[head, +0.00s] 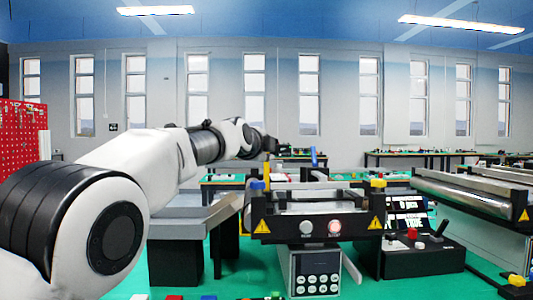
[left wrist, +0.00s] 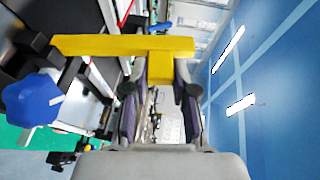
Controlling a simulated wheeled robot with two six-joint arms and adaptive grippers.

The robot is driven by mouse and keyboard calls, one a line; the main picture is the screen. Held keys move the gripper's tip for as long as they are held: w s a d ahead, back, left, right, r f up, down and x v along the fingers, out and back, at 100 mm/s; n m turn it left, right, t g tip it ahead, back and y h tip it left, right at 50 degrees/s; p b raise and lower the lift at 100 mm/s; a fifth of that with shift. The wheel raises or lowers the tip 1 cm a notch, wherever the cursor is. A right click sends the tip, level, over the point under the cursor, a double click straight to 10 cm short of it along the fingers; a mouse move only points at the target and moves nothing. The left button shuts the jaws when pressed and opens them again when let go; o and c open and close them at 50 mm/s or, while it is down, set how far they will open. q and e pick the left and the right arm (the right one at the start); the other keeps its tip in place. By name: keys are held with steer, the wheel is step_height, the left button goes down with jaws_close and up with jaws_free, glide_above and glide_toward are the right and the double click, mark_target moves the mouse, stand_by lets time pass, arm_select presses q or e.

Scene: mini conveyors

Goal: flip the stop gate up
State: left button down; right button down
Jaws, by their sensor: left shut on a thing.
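The yellow stop gate (left wrist: 100,45) is a T-shaped piece with a long bar crossing the upper part of the left wrist view. Its short stem lies between the fingers of my left gripper (left wrist: 160,82), which is shut on it. In the head view my left arm reaches in from the left, and the left gripper (head: 268,148) is small at the far left end of the middle conveyor (head: 320,205). A yellow bit of the gate (head: 267,168) shows just below it; the rest is hard to make out. My right gripper is in neither view.
A blue knob (left wrist: 32,100) is close to the bar's left end in the left wrist view. In the head view, a control box (head: 315,273) hangs under the middle conveyor, a black console (head: 425,260) stands to its right, and another conveyor (head: 470,193) lies farther right.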

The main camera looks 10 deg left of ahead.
arm_select(q)
steer(key=c, duration=0.9)
jaws_free()
steer(key=shift+d, duration=0.1)
steer(key=s, duration=0.4)
steer(key=s+a+r, duration=0.1)
steer(key=s, duration=0.6)
steer(key=shift+s+a+r, duration=0.25)
steer(key=shift+s+r, duration=0.1)
